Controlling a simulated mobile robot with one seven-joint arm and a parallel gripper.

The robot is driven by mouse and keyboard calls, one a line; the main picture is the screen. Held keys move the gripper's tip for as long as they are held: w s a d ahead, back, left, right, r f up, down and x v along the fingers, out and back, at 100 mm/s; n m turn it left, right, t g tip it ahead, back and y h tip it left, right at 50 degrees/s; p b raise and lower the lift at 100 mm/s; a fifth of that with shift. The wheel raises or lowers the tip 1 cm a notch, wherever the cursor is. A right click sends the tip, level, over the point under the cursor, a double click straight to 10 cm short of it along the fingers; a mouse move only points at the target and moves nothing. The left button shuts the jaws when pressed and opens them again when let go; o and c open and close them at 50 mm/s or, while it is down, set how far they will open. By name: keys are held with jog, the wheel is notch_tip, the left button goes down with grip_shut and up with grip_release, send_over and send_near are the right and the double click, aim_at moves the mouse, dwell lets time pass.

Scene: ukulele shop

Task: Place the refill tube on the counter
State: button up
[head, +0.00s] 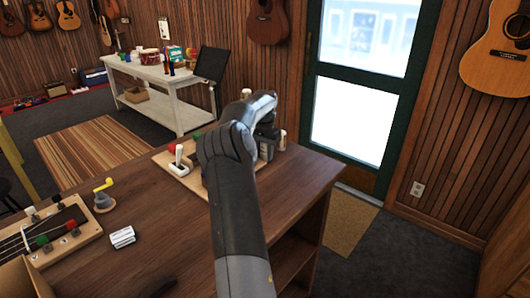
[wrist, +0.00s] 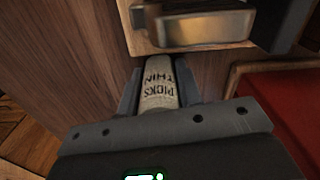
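My fingers and the tube are hidden behind my arm there. Whether the tube touches any surface is unclear.
A wooden board with pegs (head: 174,167) is partly behind my arm. A fretboard jig (head: 48,232), a yellow-handled crank (head: 104,196) and a small white item (head: 122,237) are at the left. The counter's middle front is mostly clear. A red surface (wrist: 288,105) shows right in the wrist view.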

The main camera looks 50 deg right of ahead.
jog(key=o, duration=0.4)
jog(key=shift+o, duration=0.2)
jog(key=shift+r, duration=0.1)
